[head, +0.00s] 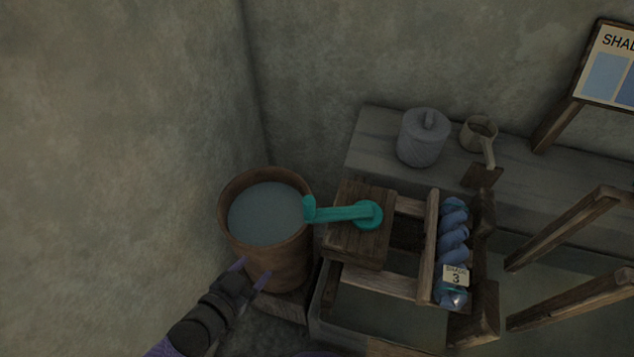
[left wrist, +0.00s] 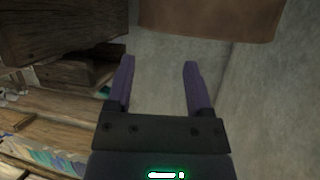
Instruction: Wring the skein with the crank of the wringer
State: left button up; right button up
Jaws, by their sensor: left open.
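The teal crank (head: 340,214) lies across the top of the wringer's wooden block (head: 352,250), its handle end pointing left toward the round vat. The blue skein (head: 452,232) hangs twisted in the wooden frame to the right of the block, with a tag marked 3 (head: 456,275) on it. My left gripper (head: 249,274) is open and empty in front of the vat, below and left of the crank, apart from it. In the left wrist view its two purple fingers (left wrist: 158,65) have nothing between them. My right gripper is in neither view.
A brown vat (head: 275,262) of greyish liquid stands left of the wringer, close to the crank handle. A trough (head: 385,315) sits under the frame. Wooden posts stand at right.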

aim_at(313, 199)
pick_arm(q)
jog(key=w+d+r+m+t+h+p, duration=0.1)
jog(key=d+r+h, duration=0.2)
jog(key=r, duration=0.4)
jog(key=d+r+m+h+p, duration=0.1)
jog(key=d+r+h, duration=0.2)
jog(key=r, duration=0.4)
jog(key=b+x, duration=0.2)
jog(key=x, duration=0.7)
jog(key=shift+w+r+b, duration=0.1)
jog(key=shift+b, duration=0.25)
jog(key=shift+w+d, duration=0.25)
jog(key=shift+w, duration=0.05)
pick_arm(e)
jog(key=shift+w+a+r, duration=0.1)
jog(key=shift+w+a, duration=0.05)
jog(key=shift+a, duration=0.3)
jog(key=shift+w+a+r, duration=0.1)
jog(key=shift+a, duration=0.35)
pick_arm(q)
grip_shut()
